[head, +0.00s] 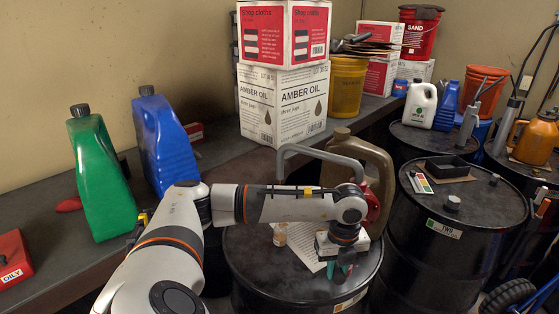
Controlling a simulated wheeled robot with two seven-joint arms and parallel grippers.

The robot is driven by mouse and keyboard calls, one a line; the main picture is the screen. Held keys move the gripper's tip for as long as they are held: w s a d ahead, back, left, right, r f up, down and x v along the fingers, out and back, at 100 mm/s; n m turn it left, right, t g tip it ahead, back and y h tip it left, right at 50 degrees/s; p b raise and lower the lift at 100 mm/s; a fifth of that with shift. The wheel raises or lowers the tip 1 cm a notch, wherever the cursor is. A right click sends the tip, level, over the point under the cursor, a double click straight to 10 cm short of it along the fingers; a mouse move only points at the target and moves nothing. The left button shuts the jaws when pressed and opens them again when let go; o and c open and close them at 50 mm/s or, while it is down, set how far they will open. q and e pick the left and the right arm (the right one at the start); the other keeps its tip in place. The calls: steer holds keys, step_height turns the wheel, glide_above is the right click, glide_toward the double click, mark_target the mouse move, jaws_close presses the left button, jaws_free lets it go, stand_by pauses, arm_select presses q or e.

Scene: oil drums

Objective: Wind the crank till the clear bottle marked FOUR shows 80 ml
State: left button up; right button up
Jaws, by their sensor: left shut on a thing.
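My left arm reaches in from the lower left across the nearest drum (250,272). My left gripper (340,268), with teal tips, points down over the drum top at its right side. It is shut on what I take to be the crank's handle, mostly hidden by the gripper. A red pump body (373,204) shows just behind my wrist, and a grey bent pipe (312,150) arches to its left. A small clear bottle (280,234) with a pale label stands on the drum left of the gripper. Its marking and level are too small to read. My right gripper is out of view.
A large brown jug (372,152) stands close behind my wrist. A printed sheet (302,246) lies beside the bottle. Another drum (455,245) stands at the right, bearing a black tray (451,168). Green (100,175) and blue (166,145) jugs stand on the left bench.

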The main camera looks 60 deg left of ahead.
arm_select(q)
steer(key=shift+w, duration=0.15)
steer(key=shift+r, duration=0.25)
steer(key=r, duration=0.1)
steer(key=s+r+p, duration=0.1)
steer(key=s+a+r+p, duration=0.1)
steer(key=shift+r, duration=0.25)
